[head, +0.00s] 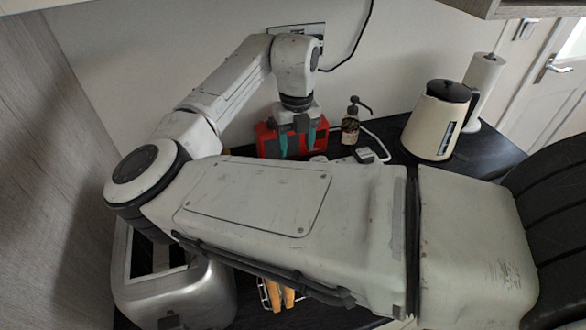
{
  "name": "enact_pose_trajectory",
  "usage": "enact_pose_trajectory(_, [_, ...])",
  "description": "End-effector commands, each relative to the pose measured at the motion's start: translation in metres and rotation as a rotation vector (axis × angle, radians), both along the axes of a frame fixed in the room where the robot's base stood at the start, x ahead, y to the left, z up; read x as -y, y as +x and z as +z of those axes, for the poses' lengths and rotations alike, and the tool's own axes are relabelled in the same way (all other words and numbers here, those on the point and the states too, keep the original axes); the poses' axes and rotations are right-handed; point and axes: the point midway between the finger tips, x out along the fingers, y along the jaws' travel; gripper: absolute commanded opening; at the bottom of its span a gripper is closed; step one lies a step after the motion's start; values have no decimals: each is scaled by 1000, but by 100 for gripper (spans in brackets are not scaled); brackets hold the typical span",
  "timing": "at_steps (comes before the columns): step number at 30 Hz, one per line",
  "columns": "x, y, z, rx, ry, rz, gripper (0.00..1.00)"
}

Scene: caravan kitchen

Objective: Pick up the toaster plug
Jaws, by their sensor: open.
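My gripper (298,148) points down over the counter near the back wall, with its two teal fingers apart and nothing visible between them. A silver toaster (205,290) stands at the lower left, partly hidden by my arm. A small grey block (365,155), which may be a plug, sits on a pale strip (345,158) to the right of my gripper. I cannot tell whether it is the toaster plug. My arm hides much of the counter and any toaster cord there.
A red object (266,141) is behind the gripper. A soap bottle (351,125), a cream kettle (437,122) and a paper roll (484,85) stand to the right. A black cord (357,50) hangs by the wall panel. A wire rack (265,291) holds toast-coloured pieces.

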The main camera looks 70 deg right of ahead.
Motion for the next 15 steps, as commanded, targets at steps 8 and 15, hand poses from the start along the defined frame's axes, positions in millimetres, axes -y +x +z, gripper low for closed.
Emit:
enact_pose_trajectory(8, [-1,0,-22,-1,1,2,58])
enact_pose_trajectory(15, [-4,-2,-55,-1,1,3,58])
